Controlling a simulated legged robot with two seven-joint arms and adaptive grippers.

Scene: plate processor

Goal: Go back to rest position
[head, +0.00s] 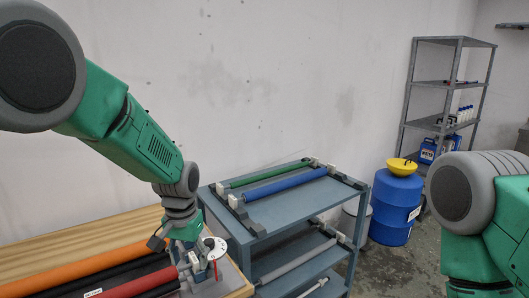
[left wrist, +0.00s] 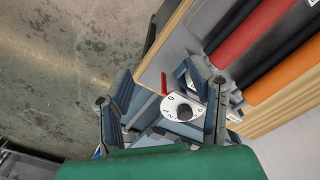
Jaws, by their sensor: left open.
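My left gripper (head: 203,272) is at the right end of the plate processor, close to its white dial (head: 215,248). In the left wrist view the two fingers of my left gripper (left wrist: 160,98) stand wide apart with nothing held between them. The white numbered dial (left wrist: 170,104) with its dark knob and a red pointer (left wrist: 164,84) shows between and beyond the fingers. I cannot tell whether a finger touches the machine. Of my right arm only a green and grey section shows at the right of the head view; its gripper is out of view.
The processor has an orange roller (head: 75,267), a red roller (head: 140,285) and black rollers beside a wooden board (head: 80,237). A blue-grey cart (head: 275,225) holds green and blue rollers. A blue barrel (head: 395,205) and a metal shelf (head: 455,85) stand behind at right.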

